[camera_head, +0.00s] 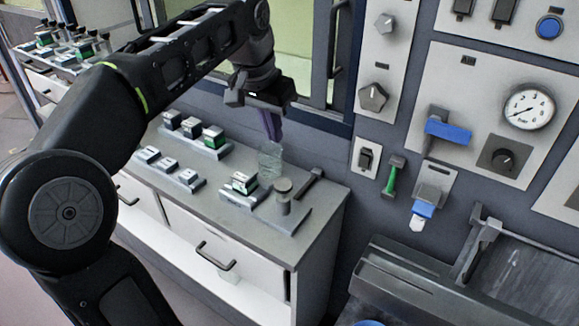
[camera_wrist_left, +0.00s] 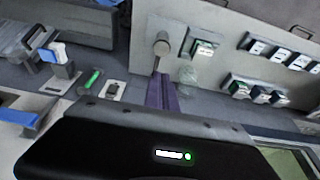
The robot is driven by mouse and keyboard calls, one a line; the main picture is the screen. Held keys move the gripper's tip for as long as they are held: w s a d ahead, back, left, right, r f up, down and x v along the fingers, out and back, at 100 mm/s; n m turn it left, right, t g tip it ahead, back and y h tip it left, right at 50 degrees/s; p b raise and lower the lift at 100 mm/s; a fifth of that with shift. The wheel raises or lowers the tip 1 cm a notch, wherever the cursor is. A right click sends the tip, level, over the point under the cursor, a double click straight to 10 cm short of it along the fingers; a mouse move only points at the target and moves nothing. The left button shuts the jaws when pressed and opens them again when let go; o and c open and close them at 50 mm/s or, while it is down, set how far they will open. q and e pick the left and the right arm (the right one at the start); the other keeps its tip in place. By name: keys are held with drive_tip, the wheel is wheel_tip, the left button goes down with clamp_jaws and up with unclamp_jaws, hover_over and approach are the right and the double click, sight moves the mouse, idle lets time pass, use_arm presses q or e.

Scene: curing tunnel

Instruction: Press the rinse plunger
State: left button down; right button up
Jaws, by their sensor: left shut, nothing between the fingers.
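A grey post with a round flat cap (camera_head: 283,186), which looks like the rinse plunger, stands upright on a flat plate near the front right of the counter. It also shows in the left wrist view (camera_wrist_left: 161,45). My left gripper (camera_head: 273,136) points down above the back of the counter, with its purple fingers together and empty. The fingers (camera_wrist_left: 158,77) point toward the post in the left wrist view. They appear apart from the cap. A clear cup-like thing (camera_head: 270,160) stands beside and below the fingertips. My right gripper is not in view.
Small labelled blocks (camera_head: 213,136) sit in racks on the counter (camera_head: 325,205). A dark bar lies behind the post. The wall to the right has a green handle (camera_head: 391,178), a blue lever (camera_head: 447,130) and a gauge (camera_head: 529,109). A metal trough (camera_head: 410,285) lies at lower right.

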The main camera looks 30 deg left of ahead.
sight(282, 185)
use_arm(q)
drive_tip(key=x, duration=0.4)
drive_tip(key=s+p+x, duration=0.1)
drive_tip(key=x, duration=0.8)
drive_tip(key=shift+s+f, duration=0.1)
drive_tip(key=shift+f, duration=0.4)
drive_tip(key=shift+f, duration=0.1)
wheel_tip(282, 185, down, 3)
drive_tip(key=shift+r+b, duration=0.1)
drive_tip(key=shift+b, duration=1)
drive_tip(key=shift+s, duration=0.1)
